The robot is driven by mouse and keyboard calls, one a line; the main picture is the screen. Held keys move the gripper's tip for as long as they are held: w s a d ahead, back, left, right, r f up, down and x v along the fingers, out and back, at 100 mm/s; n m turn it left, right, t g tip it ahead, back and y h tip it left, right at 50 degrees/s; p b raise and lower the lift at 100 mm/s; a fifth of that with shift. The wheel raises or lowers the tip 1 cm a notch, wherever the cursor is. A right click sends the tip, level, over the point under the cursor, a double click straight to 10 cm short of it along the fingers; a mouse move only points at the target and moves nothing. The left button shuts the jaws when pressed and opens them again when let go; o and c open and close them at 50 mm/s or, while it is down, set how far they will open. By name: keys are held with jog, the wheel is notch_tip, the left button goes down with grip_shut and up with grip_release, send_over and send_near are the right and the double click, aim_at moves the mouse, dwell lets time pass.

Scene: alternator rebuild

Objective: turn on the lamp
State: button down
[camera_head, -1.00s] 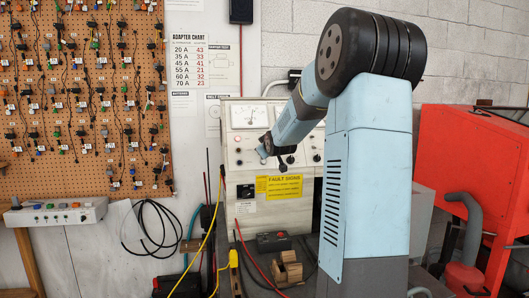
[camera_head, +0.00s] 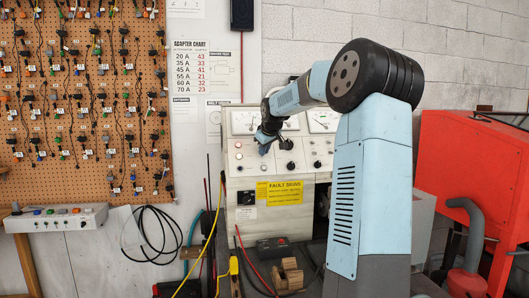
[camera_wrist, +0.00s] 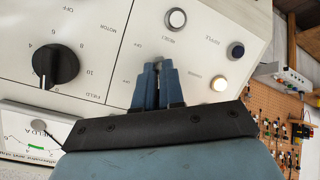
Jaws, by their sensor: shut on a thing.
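The test bench's control panel (camera_head: 300,170) is pale, with meters, knobs and small lights; it fills much of the wrist view (camera_wrist: 95,40). There, a cream-bright round light (camera_wrist: 218,84) and a dark blue one (camera_wrist: 235,50) sit right of my gripper (camera_wrist: 158,66). A white round button (camera_wrist: 175,19) labelled RESET is above it. My gripper is at the panel's face, shut on a small control between its fingertips, mostly hidden by the fingers. In the head view my gripper (camera_head: 264,148) is at the panel's left part. I cannot tell which light is the task's lamp.
A large black knob (camera_wrist: 55,63) is left of my gripper in the wrist view. A yellow FAULT SIGNS label (camera_head: 285,192) is below it in the head view. Cables (camera_head: 205,250) hang at the bench's left; a red cabinet (camera_head: 475,165) stands right.

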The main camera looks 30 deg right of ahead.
jog(key=shift+w+r+g, duration=0.1)
jog(key=shift+w+g, duration=0.1)
jog(key=shift+g, duration=0.3)
jog(key=c, duration=1.2)
grip_release()
jog(key=shift+c, duration=0.2)
jog(key=v, duration=1.3)
jog(key=shift+s+r, duration=0.25)
jog(key=shift+d, duration=0.1)
